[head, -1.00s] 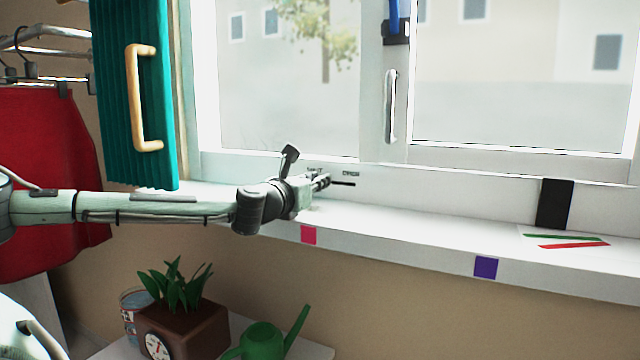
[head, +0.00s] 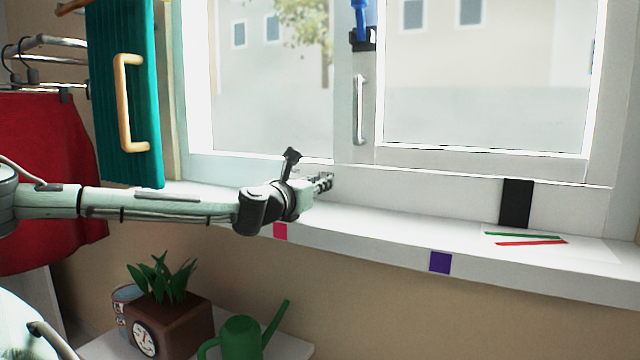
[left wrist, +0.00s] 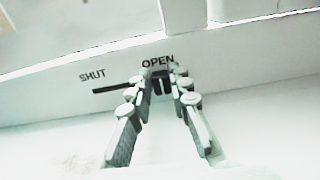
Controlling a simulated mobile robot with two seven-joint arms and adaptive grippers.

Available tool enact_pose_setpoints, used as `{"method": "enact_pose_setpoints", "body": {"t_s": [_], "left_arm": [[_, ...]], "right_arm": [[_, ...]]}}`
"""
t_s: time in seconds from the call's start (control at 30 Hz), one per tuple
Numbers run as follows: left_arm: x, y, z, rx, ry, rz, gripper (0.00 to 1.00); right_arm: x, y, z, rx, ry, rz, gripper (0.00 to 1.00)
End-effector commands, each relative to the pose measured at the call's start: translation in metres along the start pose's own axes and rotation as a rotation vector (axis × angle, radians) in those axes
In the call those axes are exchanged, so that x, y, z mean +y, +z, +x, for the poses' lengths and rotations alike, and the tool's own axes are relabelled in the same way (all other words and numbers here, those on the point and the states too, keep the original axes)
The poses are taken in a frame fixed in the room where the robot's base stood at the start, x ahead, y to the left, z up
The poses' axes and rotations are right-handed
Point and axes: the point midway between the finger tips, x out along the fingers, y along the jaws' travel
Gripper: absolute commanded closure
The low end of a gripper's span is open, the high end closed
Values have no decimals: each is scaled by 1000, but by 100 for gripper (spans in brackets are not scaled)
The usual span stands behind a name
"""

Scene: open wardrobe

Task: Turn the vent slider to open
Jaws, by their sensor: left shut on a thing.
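The vent slider's dark knob (left wrist: 158,87) shows in the left wrist view under the word OPEN, at the right end of its black slot (left wrist: 112,88). The word SHUT stands above the left part of the slot. My left gripper (left wrist: 165,78) is shut on the knob, one finger on each side. In the head view my left gripper (head: 326,182) reaches to the low white frame strip just above the sill, and it hides the knob and labels there. My right gripper is in neither view.
The white sill (head: 380,222) runs below the window, with a green and a red strip (head: 530,242) at right. A plant in a brown pot (head: 172,325) and a green watering can (head: 242,338) stand below. A teal shutter (head: 125,95) is at left.

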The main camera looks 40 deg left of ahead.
Motion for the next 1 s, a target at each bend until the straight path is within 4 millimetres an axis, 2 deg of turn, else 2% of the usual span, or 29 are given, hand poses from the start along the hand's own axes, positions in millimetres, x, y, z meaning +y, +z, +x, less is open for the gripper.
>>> {"method": "enact_pose_setpoints", "body": {"t_s": [0.2, 0.23, 0.4, 0.77, 0.87, 1.0], "left_arm": [[-6, 0, -1, 1, -14, -2, 100], [-6, -1, -1, 1, -14, -2, 80], [-5, -1, -1, 1, -13, -2, 60], [-4, 0, -4, 0, -9, 2, 60], [-4, 1, -16, -1, -10, 5, 60], [-3, 2, -44, -2, -9, 7, 60]], "right_arm": [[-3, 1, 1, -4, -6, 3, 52], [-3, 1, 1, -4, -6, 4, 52], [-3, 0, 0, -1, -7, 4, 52], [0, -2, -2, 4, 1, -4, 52], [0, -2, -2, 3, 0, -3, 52], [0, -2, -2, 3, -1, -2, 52]]}}
